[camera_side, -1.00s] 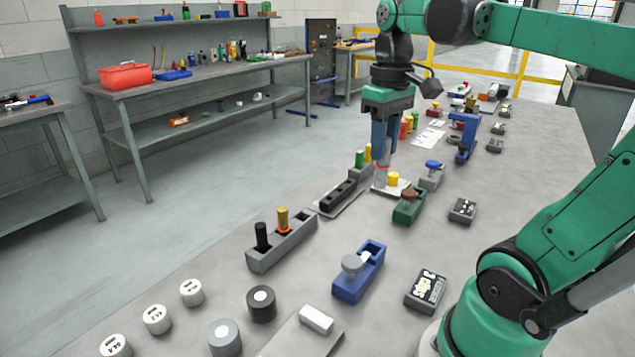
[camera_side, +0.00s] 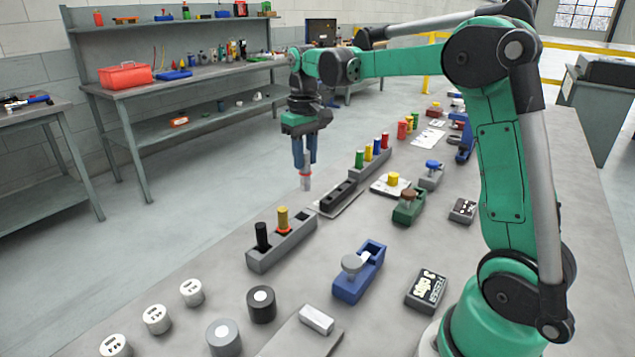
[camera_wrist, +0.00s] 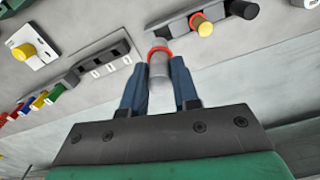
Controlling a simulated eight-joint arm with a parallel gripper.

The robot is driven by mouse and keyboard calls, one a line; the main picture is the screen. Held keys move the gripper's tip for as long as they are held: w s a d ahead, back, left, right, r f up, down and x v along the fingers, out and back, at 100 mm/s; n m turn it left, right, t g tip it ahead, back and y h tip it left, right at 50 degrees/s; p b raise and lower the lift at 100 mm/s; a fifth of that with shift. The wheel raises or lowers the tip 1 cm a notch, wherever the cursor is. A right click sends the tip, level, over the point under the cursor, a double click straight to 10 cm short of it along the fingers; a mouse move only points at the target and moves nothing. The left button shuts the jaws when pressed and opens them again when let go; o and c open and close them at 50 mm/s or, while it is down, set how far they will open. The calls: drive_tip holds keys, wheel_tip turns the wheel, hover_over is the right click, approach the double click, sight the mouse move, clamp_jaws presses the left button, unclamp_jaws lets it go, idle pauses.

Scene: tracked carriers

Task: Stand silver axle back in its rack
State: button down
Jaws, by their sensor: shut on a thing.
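My gripper (camera_side: 305,160) is shut on the silver axle (camera_side: 306,181), a grey upright cylinder with a red ring near the fingers. It hangs in the air beyond the rack. The grey rack (camera_side: 283,250) holds a black axle (camera_side: 262,236) and a yellow axle (camera_side: 283,219) with a red ring at its foot. Its right-hand socket (camera_side: 302,217) is empty. In the wrist view the silver axle (camera_wrist: 159,68) sits between the blue fingers, its lower end pointing up the picture. The rack (camera_wrist: 180,22) is at the top right there, apart from the axle.
A dark slotted block (camera_side: 337,198) lies right of the held axle, with a block of coloured cylinders (camera_side: 371,160) behind it. A blue holder (camera_side: 347,292) and a green holder (camera_side: 404,216) stand on the right.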

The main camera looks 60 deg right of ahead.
drive_tip(key=shift+w+a+f, duration=0.1)
drive_tip(key=shift+w+f, duration=0.05)
drive_tip(key=shift+f, duration=0.7)
drive_tip(key=shift+w+d+f, duration=0.1)
drive_tip(key=shift+w+f, duration=0.1)
drive_tip(key=shift+f, duration=0.7)
drive_tip(key=shift+w+a+f, duration=0.1)
drive_tip(key=shift+w+f, duration=0.05)
drive_tip(key=shift+f, duration=0.7)
drive_tip(key=shift+f, duration=2.15)
idle(0.5)
drive_tip(key=shift+c, duration=0.5)
unclamp_jaws()
idle(0.4)
drive_tip(key=shift+r, duration=3.55)
